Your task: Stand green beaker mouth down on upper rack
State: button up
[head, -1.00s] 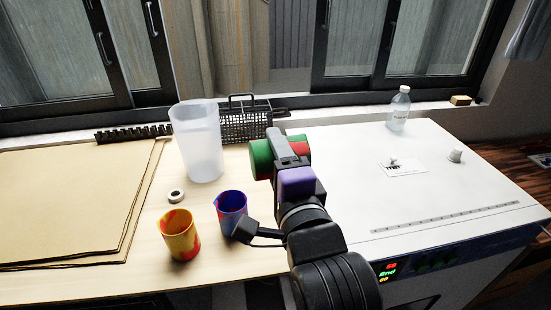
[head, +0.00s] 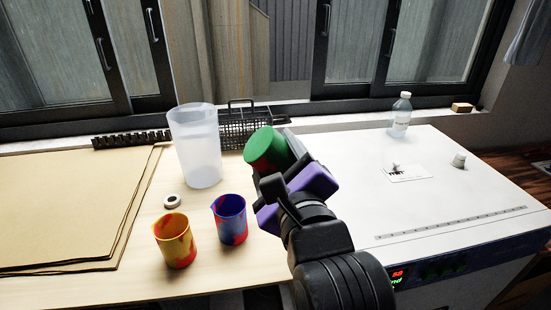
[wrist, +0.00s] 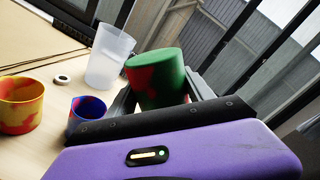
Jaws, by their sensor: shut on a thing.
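The green beaker (head: 266,148), with red patches, is held in the air above the table, near the left edge of the white oven (head: 440,185). My gripper (head: 290,152) is shut on it. In the wrist view the beaker (wrist: 157,80) sits between the fingers (wrist: 162,95), and its flat green end faces up and looks closed. In the head view it is tilted, and its mouth is hidden. The oven's front, with a lit display (head: 398,273), shows only in part at the lower right. The upper rack is not in view.
A yellow-red beaker (head: 175,240) and a blue-red beaker (head: 230,218) stand on the table left of my arm. Behind are a translucent container (head: 196,150), a wire basket (head: 235,132) and a tape roll (head: 172,201). A bottle (head: 400,115) and knob (head: 458,160) are on the oven top.

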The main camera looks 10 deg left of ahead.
jog(key=shift+f+m+b, duration=0.15)
jog(key=shift+m+b, duration=0.45)
jog(key=shift+m, duration=0.2)
jog(key=m+b, duration=0.1)
jog(key=m, duration=0.1)
jog(key=shift+m, duration=0.3)
jog(key=m+b, duration=0.2)
jog(key=m, duration=0.2)
jog(key=shift+m, duration=0.4)
